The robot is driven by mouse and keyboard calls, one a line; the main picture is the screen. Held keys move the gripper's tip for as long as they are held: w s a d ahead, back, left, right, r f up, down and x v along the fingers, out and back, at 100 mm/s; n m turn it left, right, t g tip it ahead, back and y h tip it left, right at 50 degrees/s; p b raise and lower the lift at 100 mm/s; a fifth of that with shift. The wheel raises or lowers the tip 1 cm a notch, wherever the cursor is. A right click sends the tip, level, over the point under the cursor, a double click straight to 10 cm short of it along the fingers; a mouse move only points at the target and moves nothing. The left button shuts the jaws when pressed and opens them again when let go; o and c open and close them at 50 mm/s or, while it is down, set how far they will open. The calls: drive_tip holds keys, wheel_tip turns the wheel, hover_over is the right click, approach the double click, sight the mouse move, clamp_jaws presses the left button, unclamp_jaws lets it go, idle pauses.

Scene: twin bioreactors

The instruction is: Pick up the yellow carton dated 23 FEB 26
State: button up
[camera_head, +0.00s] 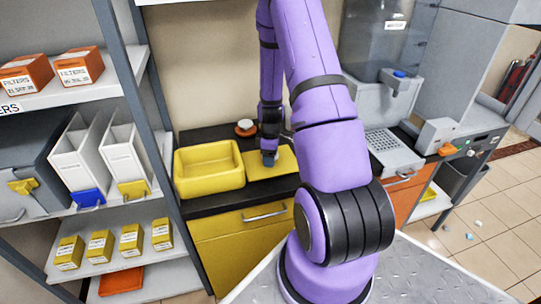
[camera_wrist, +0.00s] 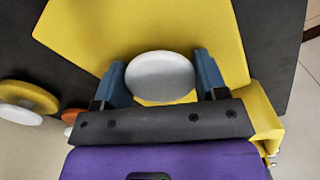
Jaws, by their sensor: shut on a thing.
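Several yellow cartons with white labels stand in a row on the lower left shelf in the head view: one at the left (camera_head: 70,252), two in the middle (camera_head: 100,246) (camera_head: 131,240), one at the right (camera_head: 162,234). Their dates are too small to read. My gripper (camera_head: 269,158) is far from them, pointing down over a yellow mat (camera_head: 285,162) on the dark counter. In the wrist view its blue fingers (camera_wrist: 160,82) are shut on a white round-topped thing (camera_wrist: 160,74). The lower part of that thing is hidden.
A yellow bin (camera_head: 210,170) stands left of the mat. An orange-and-white round thing (camera_head: 246,128) lies behind. Orange filter boxes (camera_head: 78,67) and white holders (camera_head: 125,155) fill the shelves. A grey upright (camera_head: 135,85) stands between shelves and counter.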

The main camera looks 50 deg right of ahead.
drive_tip(key=o, duration=1)
wheel_tip(320, 180, up, 12)
drive_tip(key=s+a+r+m+t, duration=0.1)
drive_tip(key=a+r, duration=0.6)
drive_tip(key=r, duration=0.3)
drive_tip(key=s+a+r+m+t, duration=0.1)
drive_tip(key=a+r+m, duration=0.1)
drive_tip(key=a+r, duration=0.65)
drive_tip(key=s+a+r+m+t, duration=0.1)
drive_tip(key=s+a+r, duration=0.2)
drive_tip(key=s, duration=0.2)
drive_tip(key=s+a+r+m+t, duration=0.1)
drive_tip(key=s+a+r, duration=0.3)
drive_tip(key=s, duration=0.1)
drive_tip(key=s+a+r+m+t, duration=0.1)
drive_tip(key=s+a+r, duration=0.2)
drive_tip(key=s+r, duration=0.1)
drive_tip(key=shift+s+a+r, duration=0.15)
drive_tip(key=shift+s+a, duration=0.15)
drive_tip(key=shift+s, duration=0.35)
drive_tip(key=shift+o, duration=0.7)
drive_tip(key=shift+s+a+m, duration=0.15)
drive_tip(key=shift+s+m, duration=0.15)
drive_tip(key=shift+s, duration=0.15)
